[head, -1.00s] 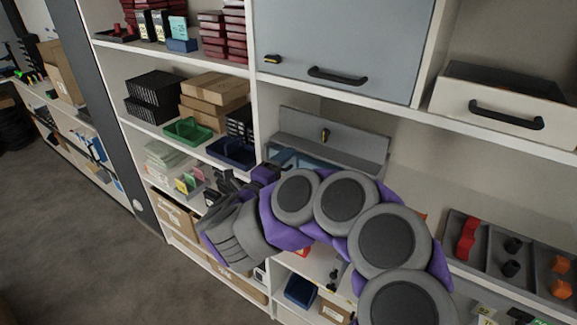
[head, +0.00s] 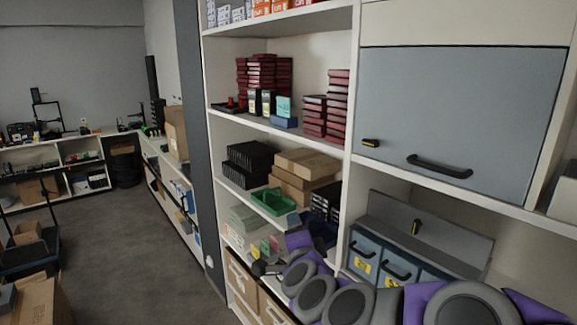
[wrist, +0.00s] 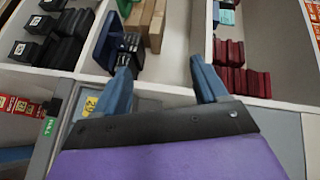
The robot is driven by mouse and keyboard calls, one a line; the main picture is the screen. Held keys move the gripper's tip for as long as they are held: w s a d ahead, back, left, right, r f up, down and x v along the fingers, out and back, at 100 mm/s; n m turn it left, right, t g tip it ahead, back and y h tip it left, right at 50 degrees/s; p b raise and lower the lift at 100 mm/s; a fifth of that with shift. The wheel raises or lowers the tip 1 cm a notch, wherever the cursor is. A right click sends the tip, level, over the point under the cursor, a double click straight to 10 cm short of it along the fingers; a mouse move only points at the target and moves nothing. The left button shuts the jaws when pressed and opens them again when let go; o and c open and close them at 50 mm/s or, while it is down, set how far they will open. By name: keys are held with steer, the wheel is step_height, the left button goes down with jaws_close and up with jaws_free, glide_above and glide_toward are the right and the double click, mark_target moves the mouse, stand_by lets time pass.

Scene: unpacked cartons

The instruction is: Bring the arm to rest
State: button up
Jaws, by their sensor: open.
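My arm, grey and purple, reaches in from the bottom right of the head view, in front of the shelving. In the wrist view my gripper (wrist: 165,88) shows two blue-grey fingers spread well apart with nothing between them. It is open and faces the shelves, with dark red boxes (wrist: 240,68) beyond the right finger and brown cartons (wrist: 148,22) beyond the gap. In the head view the gripper end is hard to make out among the arm links near the lower shelf. I cannot tell how far the fingers are from the shelf.
A shelf unit (head: 282,129) holds brown cartons (head: 305,163), black boxes (head: 250,165) and a green tray (head: 272,202). A closed grey cabinet door (head: 455,115) is at the upper right. Blue-grey drawers (head: 363,262) sit below it. Open grey floor (head: 130,235) lies to the left.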

steer(key=s+a+f+n+g+y+b, duration=0.1)
steer(key=s+a+f+n+g+y, duration=0.1)
steer(key=s+f+n+g, duration=0.45)
steer(key=s+a+f+n+g+y+b, duration=0.15)
steer(key=s+f+n, duration=0.3)
steer(key=s, duration=0.45)
steer(key=s+d+f+n+g+h, duration=0.1)
steer(key=s+d+f+g, duration=0.2)
steer(key=s, duration=0.6)
steer(key=s+d+f+n+g+h+b, duration=0.1)
steer(key=s+d+f+g+h, duration=0.1)
steer(key=s+d, duration=0.5)
steer(key=s+d+f+n+g+h+b, duration=0.1)
steer(key=s+d+f+g, duration=0.3)
steer(key=s, duration=0.6)
steer(key=shift+s+d+g+h, duration=0.4)
steer(key=shift+d+g+h, duration=0.05)
steer(key=shift+d+g, duration=0.15)
steer(key=shift+f, duration=0.1)
steer(key=shift+c, duration=0.4)
